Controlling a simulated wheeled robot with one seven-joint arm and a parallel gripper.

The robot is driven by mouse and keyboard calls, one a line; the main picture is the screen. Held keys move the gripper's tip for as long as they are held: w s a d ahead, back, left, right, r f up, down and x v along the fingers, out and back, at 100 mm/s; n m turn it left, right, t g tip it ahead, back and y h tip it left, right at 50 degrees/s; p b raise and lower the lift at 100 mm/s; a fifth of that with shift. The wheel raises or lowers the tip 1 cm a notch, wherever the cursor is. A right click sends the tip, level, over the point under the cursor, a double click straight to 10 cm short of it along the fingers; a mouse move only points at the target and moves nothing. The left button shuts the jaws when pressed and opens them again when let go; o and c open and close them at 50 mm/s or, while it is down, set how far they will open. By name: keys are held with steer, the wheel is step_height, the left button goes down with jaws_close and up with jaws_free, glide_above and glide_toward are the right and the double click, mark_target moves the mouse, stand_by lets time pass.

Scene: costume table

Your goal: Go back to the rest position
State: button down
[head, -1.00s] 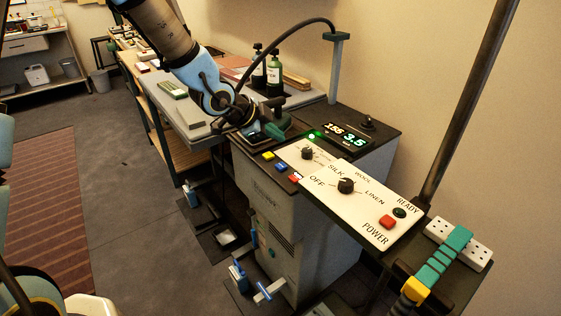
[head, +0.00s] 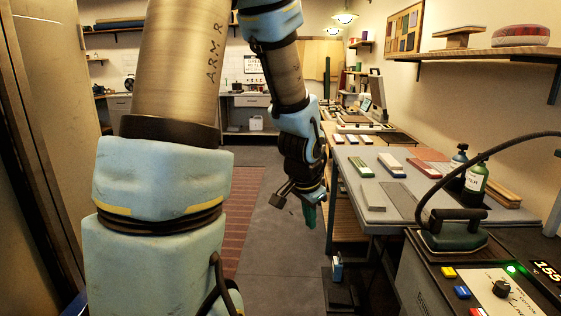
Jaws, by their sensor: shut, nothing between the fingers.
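My gripper (head: 308,213) hangs from my arm in the middle of the head view, its fingers pointing down. It is shut and empty. It is over the floor, left of the grey work table (head: 408,217) and apart from it. My arm rises on the left and bends down to the gripper.
An iron (head: 452,232) with a dark hose stands on the steam station at the right, near its buttons and knob (head: 501,288). Two bottles (head: 475,180) and several coloured blocks are on the table. A shelf (head: 490,54) juts from the right wall. A striped rug (head: 240,215) lies on open floor.

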steer(key=s+a+r+n+g, duration=0.1)
steer(key=s+a+n, duration=0.3)
steer(key=a, duration=0.3)
steer(key=s+a+r+n+g+y, duration=0.1)
steer(key=s+a+n, duration=0.3)
steer(key=a, duration=0.3)
steer(key=shift+n, duration=0.9)
